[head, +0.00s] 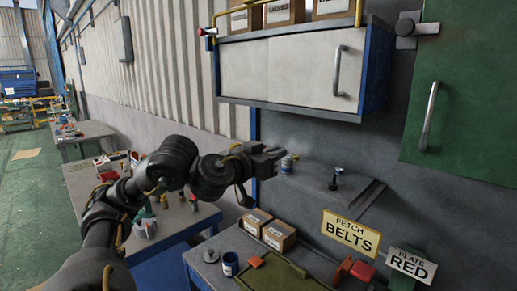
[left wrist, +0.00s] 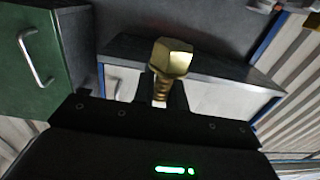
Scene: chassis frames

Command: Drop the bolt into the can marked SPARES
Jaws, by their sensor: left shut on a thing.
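My left gripper (head: 272,155) reaches out in front of the grey wall shelf in the head view. In the left wrist view its fingers (left wrist: 160,95) are shut on a brass bolt (left wrist: 172,58), with the hexagonal head beyond the fingertips and part of the threaded shank showing between them. I cannot make out the bolt clearly in the head view. A blue can (head: 230,264) with a pale label stands on the bench below; its lettering is too small to read, so I cannot tell whether it says SPARES. My right gripper is not in view.
The wall shelf (head: 318,180) carries small items near the gripper. A white cabinet (head: 290,68) hangs above, and a green cabinet door (head: 462,100) is at right.

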